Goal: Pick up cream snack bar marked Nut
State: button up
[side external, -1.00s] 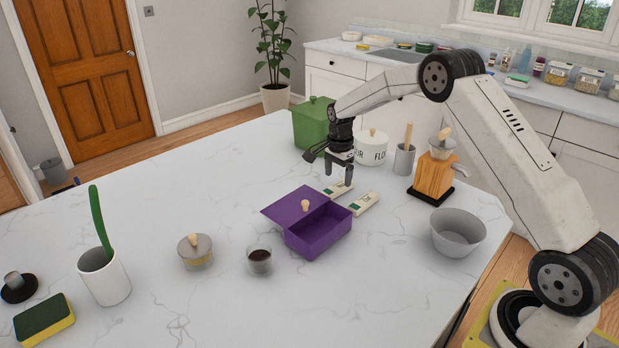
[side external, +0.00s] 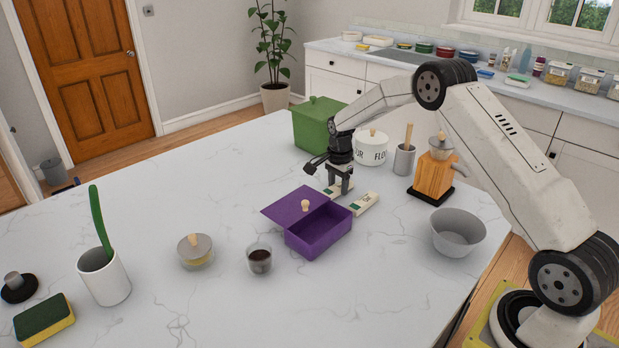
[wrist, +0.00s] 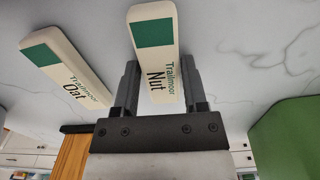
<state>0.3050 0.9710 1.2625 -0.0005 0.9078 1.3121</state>
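The cream snack bar marked Nut (wrist: 156,50), with a green end, lies on the counter and runs between the fingers of my gripper (wrist: 157,92) in the wrist view. In the side view my gripper (side external: 339,189) is down at the Nut bar (side external: 330,190), whose middle is partly hidden by the fingers. A similar bar marked Oat (wrist: 68,69) lies beside it, also in the side view (side external: 365,203).
A purple box (side external: 318,238) with its lid aside stands just in front of the bars. A grey bowl (side external: 457,233) is to the right.

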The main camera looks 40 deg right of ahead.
grip_shut()
jog(key=shift+r, duration=0.85)
jog(key=s+a+r, duration=0.3)
jog(key=s+r, duration=0.8)
jog(key=s, duration=0.2)
jog(key=shift+s+a+r, duration=0.15)
jog(key=shift+s+a, duration=0.1)
jog(key=shift+s, duration=0.05)
